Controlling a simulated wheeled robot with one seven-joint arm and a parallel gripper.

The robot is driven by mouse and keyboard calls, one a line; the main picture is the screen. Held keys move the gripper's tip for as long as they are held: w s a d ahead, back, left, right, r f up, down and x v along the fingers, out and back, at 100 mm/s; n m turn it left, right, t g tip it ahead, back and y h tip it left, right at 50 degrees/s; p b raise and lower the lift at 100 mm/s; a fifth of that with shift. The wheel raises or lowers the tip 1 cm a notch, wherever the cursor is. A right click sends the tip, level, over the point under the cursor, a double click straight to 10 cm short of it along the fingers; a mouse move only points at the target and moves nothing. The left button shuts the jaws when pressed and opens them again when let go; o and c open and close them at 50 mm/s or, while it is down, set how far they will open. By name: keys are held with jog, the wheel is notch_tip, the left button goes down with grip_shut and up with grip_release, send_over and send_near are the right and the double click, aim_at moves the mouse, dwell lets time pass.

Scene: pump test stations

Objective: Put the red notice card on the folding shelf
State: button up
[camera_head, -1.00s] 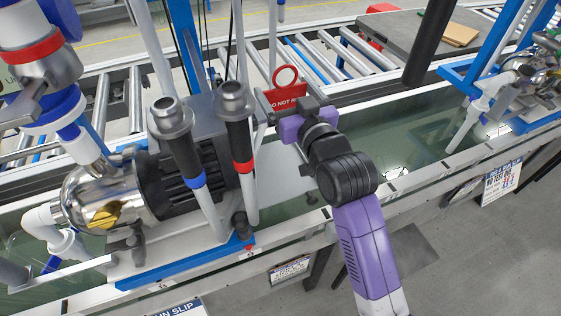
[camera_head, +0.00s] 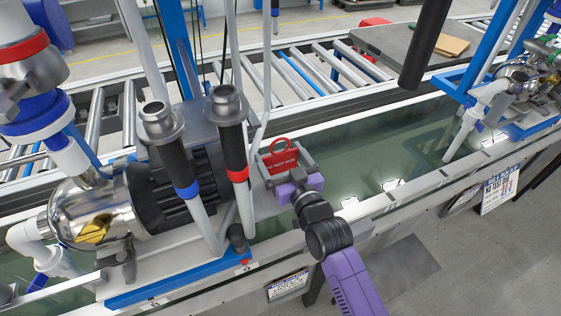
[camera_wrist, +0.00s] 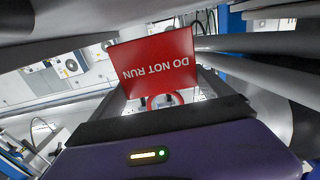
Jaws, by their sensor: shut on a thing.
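The red notice card (camera_head: 279,161) with white lettering and a red ring on top is at my gripper (camera_head: 283,166), right of the near pump. In the wrist view the card (camera_wrist: 157,62) reads "DO NOT RUN" upside down, and its ring (camera_wrist: 163,100) points towards my gripper. My gripper is shut on the card and holds it above the water channel. I cannot pick out the folding shelf for certain in either view.
The pump (camera_head: 100,210) with two upright black-sleeved pipes stands close left of my gripper. A thin white pipe (camera_head: 262,110) rises beside the card. Behind is a roller conveyor (camera_head: 290,75) with a grey board (camera_head: 395,45). The channel (camera_head: 385,140) to the right is open.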

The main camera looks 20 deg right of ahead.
jog(key=shift+f, duration=0.8)
jog(key=shift+f, duration=0.1)
jog(key=o, duration=1.1)
jog(key=s, duration=1.2)
jog(key=s+f+g, duration=0.1)
jog(key=s+f, duration=0.2)
jog(key=s, duration=1.3)
jog(key=s+r, duration=0.2)
jog(key=s, duration=0.3)
jog(key=s+r+g, duration=0.1)
jog(key=s, duration=0.5)
jog(key=s+a+r+g, duration=0.1)
jog(key=s+r, duration=0.1)
jog(key=s, duration=0.4)
jog(key=shift+r, duration=0.3)
